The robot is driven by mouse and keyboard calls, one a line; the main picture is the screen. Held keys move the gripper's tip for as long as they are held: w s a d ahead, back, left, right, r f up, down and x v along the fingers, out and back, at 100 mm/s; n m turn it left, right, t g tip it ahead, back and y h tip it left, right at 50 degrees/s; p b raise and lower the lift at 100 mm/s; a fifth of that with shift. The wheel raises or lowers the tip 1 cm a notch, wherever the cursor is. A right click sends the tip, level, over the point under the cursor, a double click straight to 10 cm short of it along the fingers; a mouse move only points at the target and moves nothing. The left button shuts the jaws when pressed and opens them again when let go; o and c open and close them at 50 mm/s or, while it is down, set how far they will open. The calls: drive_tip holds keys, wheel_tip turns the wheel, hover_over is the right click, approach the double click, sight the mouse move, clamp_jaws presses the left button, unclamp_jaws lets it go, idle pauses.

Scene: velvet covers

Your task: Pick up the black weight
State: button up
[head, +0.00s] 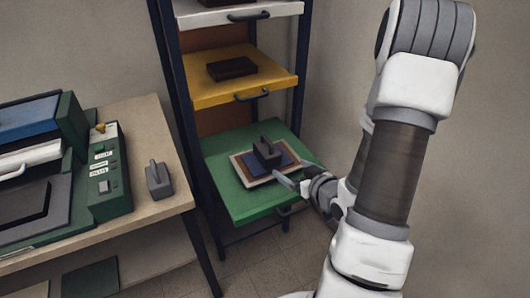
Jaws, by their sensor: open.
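A black weight (267,152), a dark block with an upright handle, sits on a stack on the green lower shelf (226,205). Under it lie a small blue piece (287,158), a brown piece and a pale board (252,180). My gripper (296,174) is open and empty at the right front of the stack, with its fingers pointing left toward the weight. The fingertips look close to the edge of the board; I cannot tell whether they touch it. The weight stands apart from the fingers.
A grey weight (159,180) with a handle stands on the table (150,125) at left, beside a green machine (108,175). Above the green shelf are a yellow shelf (215,92) with a dark block (232,68) and a white shelf (235,16). Dark rack posts flank the shelves.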

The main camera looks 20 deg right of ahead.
sight(267, 151)
drive_tip(key=b+x, duration=0.8)
drive_tip(key=x, duration=0.9)
drive_tip(key=shift+w+b, duration=0.3)
drive_tip(key=shift+b, duration=0.1)
clamp_jaws()
drive_tip(key=shift+r, duration=0.25)
